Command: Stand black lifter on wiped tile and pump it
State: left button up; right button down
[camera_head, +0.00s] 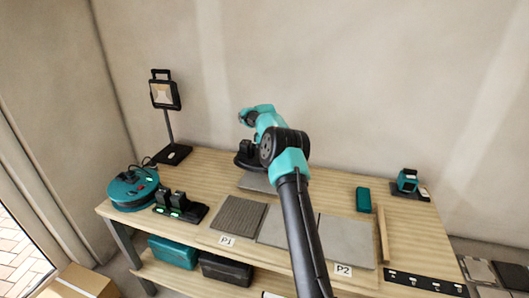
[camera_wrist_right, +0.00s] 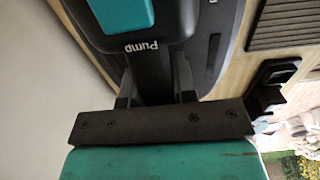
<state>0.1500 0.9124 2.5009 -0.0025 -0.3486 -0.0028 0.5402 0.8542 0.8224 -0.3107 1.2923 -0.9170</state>
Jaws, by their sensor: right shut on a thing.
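The black lifter (camera_wrist_right: 205,30) fills the top of the right wrist view, with a teal button (camera_wrist_right: 122,14) and a "Pump" label. My right gripper (camera_wrist_right: 156,85) is shut on its black upright part. In the head view the lifter (camera_head: 244,158) shows low at the back of the table, beside my arm's teal wrist. A grey tile (camera_head: 257,183) lies just in front of it, partly hidden by my arm; I cannot tell whether the lifter touches it. A dark ribbed tile (camera_head: 240,213) lies by the P1 label. Smooth grey tiles (camera_head: 345,240) lie toward P2. My left gripper is not in view.
A teal round device (camera_head: 132,190) and a black dock (camera_head: 180,209) stand at the left, with a work lamp (camera_head: 165,93) behind. A teal block (camera_head: 363,199), a wooden strip (camera_head: 382,235) and a teal tool (camera_head: 407,181) are at the right.

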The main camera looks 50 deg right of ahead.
jog(key=shift+f, duration=0.15)
jog(key=shift+f, duration=2.95)
jog(key=shift+f, duration=0.85)
dwell(0.7)
jog(key=c, duration=0.8)
grip_release()
jog(key=shift+c, duration=0.2)
jog(key=shift+f, duration=0.15)
notch_tip(320, 180, up, 18)
jog(key=shift+f, duration=0.2)
